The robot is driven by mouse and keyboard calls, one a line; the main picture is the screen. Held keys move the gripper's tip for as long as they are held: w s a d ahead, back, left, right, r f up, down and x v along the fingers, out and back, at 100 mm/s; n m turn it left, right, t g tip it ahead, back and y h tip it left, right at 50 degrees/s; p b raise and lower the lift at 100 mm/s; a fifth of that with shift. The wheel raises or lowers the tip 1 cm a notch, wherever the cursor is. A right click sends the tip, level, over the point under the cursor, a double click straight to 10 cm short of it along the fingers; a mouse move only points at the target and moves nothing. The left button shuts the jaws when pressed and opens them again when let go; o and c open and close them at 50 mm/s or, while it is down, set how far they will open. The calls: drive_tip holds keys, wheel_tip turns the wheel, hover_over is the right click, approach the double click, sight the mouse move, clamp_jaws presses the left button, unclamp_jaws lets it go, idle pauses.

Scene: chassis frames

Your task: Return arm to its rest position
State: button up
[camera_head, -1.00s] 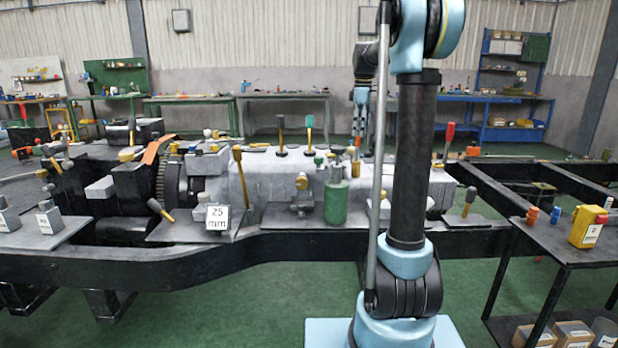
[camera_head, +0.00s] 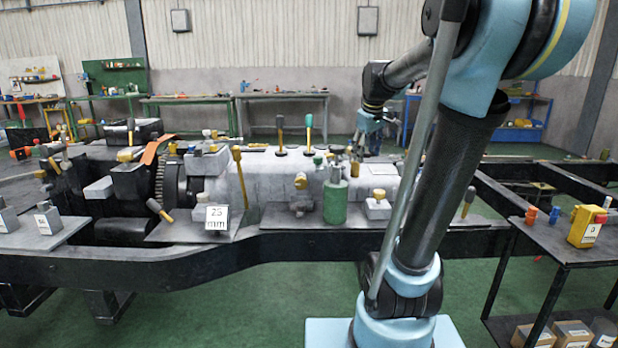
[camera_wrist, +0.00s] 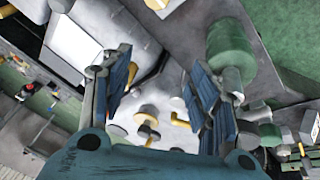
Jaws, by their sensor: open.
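My arm rises from its light-blue base at the lower right of the head view, with its dark lower link tilted to the right. My upper link reaches back to the left. My gripper (camera_head: 366,132) is held above the far side of the chassis frame (camera_head: 300,243), apart from it and pointing down. In the wrist view my gripper (camera_wrist: 160,78) has its two blue-padded fingers spread wide with nothing between them. A green cylinder (camera_head: 335,203) stands on the chassis; it also shows in the wrist view (camera_wrist: 230,47) beyond the right finger.
A "25 mm" sign (camera_head: 216,217) and several upright yellow-handled tools stand on the chassis. A dark cart (camera_head: 575,248) at the right carries a yellow box (camera_head: 586,227). Workbenches (camera_head: 190,100) line the far wall. Green floor lies open in front.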

drive_tip(key=s+f+m+g, duration=0.1)
drive_tip(key=s+f+m, duration=0.2)
drive_tip(key=s+f, duration=0.7)
drive_tip(key=s+f+m, duration=0.3)
drive_tip(key=s+f, duration=0.8)
drive_tip(key=s, duration=0.6)
drive_tip(key=shift+s+f+m+g, duration=0.15)
drive_tip(key=shift+s+m+g, duration=0.15)
drive_tip(key=shift+g, duration=0.1)
drive_tip(key=shift+w+a, duration=0.1)
drive_tip(key=shift+w+f, duration=0.2)
drive_tip(key=shift+w, duration=0.25)
